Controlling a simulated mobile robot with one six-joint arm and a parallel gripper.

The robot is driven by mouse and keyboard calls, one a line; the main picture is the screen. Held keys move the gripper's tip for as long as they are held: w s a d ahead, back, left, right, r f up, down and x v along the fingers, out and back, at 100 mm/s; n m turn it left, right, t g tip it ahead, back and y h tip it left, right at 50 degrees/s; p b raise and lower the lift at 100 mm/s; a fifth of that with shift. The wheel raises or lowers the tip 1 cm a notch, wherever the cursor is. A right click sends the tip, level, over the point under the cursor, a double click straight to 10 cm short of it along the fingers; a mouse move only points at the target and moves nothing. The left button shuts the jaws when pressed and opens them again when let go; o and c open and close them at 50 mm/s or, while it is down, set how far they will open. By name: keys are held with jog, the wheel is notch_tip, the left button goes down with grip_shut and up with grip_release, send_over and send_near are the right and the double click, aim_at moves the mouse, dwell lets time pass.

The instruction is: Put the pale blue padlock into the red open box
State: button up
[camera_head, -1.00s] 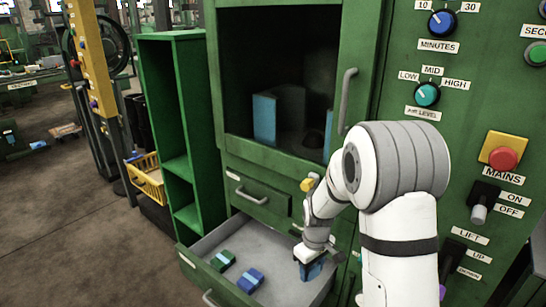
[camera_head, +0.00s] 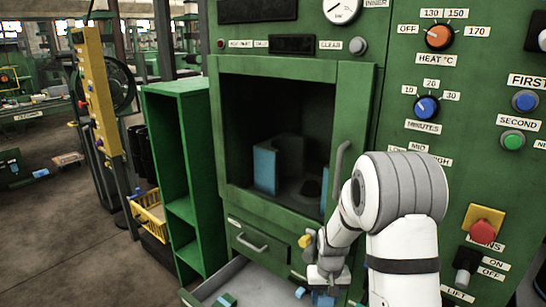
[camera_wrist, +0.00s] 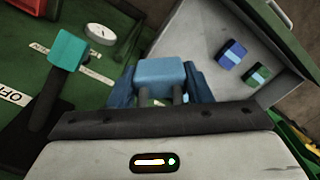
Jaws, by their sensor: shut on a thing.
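My gripper (camera_wrist: 162,88) is shut on a pale blue block-like body with two dark posts, which I take for the padlock (camera_wrist: 160,72). Blue fingers flank it in the wrist view. In the head view my gripper (camera_head: 322,297) is at the bottom edge, in front of the green cabinet near the open drawer; the padlock is hard to make out there. A red-edged thing (camera_wrist: 14,18) is cut off at the wrist view's top left; I cannot tell whether it is the red open box. No red open box shows clearly in the head view.
The open grey drawer (camera_wrist: 196,38) holds a blue block (camera_wrist: 232,53) and a green block (camera_wrist: 257,75). A teal-tipped lever (camera_wrist: 68,48) stands left of my gripper. The cabinet's dark upper compartment (camera_head: 290,115) is open. A yellow basket (camera_head: 150,215) stands left.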

aim_at(326, 298)
jog(key=r+p, duration=0.2)
jog(key=s+r+p, duration=0.1)
jog(key=r+p, duration=0.1)
jog(key=p, duration=0.1)
jog(key=shift+p, duration=0.35)
jog(key=shift+s+p, duration=0.15)
jog(key=shift+p, duration=0.3)
